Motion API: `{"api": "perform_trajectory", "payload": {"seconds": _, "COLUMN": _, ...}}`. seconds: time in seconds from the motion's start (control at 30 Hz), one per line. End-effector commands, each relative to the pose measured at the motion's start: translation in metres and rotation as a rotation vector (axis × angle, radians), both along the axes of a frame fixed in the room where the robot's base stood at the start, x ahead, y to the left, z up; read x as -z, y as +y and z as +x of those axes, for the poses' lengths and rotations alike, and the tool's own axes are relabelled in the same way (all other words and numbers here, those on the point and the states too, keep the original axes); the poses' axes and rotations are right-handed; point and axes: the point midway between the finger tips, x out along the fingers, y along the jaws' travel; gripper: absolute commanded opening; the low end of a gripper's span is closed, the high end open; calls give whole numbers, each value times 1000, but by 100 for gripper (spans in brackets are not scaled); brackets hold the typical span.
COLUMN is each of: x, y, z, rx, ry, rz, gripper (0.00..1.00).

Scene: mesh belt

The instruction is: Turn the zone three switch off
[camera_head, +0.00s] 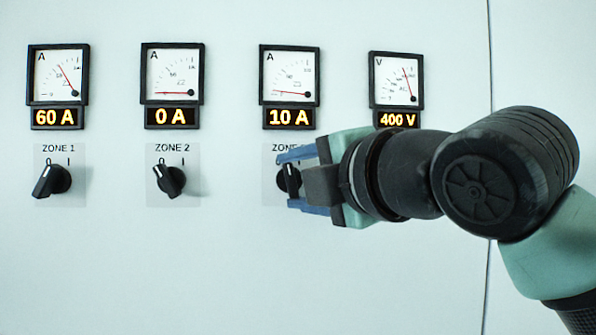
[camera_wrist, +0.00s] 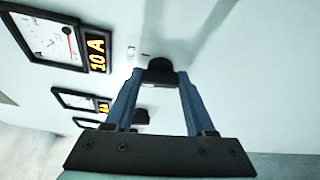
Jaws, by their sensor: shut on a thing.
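The zone three switch (camera_head: 290,181) is a black rotary knob on a pale label plate, third from the left. Its label is partly covered by my gripper. My gripper (camera_head: 302,181) has two blue fingers, one above and one below the knob, and is shut on it. In the wrist view the knob (camera_wrist: 159,72) sits between the two fingertips. The knob's handle looks near upright, but its exact setting is hard to tell. The display (camera_head: 290,118) above it reads 10 A, and the same display shows in the wrist view (camera_wrist: 97,52).
The zone one switch (camera_head: 52,180) leans toward I under a 60 A display (camera_head: 56,118). The zone two switch (camera_head: 169,180) leans toward 0 under a 0 A display (camera_head: 172,117). A voltmeter (camera_head: 396,80) with a 400 V display is close above my wrist. The panel below is bare.

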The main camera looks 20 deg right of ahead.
Motion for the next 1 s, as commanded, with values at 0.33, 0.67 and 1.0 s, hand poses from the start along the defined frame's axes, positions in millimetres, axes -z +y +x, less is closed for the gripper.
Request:
{"api": "perform_trajectory", "payload": {"seconds": 0.33, "x": -3, "y": 1, "z": 0, "rx": 0, "ry": 64, "rz": -222, "gripper": 0}}
{"api": "perform_trajectory", "payload": {"seconds": 0.67, "x": -2, "y": 1, "z": 1, "rx": 0, "ry": 88, "rz": -308, "gripper": 0}}
{"api": "perform_trajectory", "payload": {"seconds": 1.0, "x": -2, "y": 1, "z": 1, "rx": 1, "ry": 91, "rz": -316, "gripper": 0}}
